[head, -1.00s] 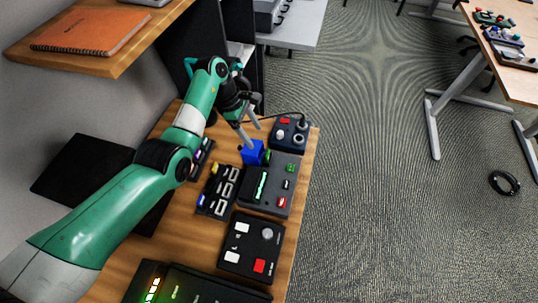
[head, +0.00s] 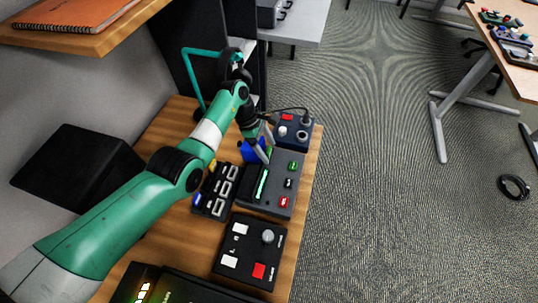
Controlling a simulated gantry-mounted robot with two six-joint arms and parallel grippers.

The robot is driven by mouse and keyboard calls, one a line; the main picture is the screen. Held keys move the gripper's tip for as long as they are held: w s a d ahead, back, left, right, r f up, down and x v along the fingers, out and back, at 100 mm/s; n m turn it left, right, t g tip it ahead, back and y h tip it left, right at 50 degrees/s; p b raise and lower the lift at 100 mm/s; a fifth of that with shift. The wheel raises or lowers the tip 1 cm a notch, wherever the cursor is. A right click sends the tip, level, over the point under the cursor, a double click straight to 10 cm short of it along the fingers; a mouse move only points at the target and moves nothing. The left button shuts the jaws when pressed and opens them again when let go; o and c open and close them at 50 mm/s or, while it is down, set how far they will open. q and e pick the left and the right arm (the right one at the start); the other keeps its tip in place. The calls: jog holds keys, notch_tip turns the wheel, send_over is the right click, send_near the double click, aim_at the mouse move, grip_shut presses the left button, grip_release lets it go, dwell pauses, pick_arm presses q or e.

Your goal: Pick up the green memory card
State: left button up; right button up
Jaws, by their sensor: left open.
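A small green piece (head: 269,149), likely the green memory card, shows at the blue block (head: 247,151) on the wooden desk. Much of it is hidden by my fingers, so its shape is unclear. My left gripper (head: 268,158) is open, its fingers pointing down around or just in front of the green piece. I cannot tell whether they touch it. My right gripper is not in view.
A dark grey device (head: 284,200) with a lit green strip and coloured buttons lies just in front. A dark slotted block (head: 215,190) is to its left, a black button box (head: 252,251) nearer. A blue-grey control box (head: 293,131) stands behind.

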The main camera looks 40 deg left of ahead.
pick_arm(q)
grip_shut()
jog(key=shift+r, duration=0.1)
dwell(0.4)
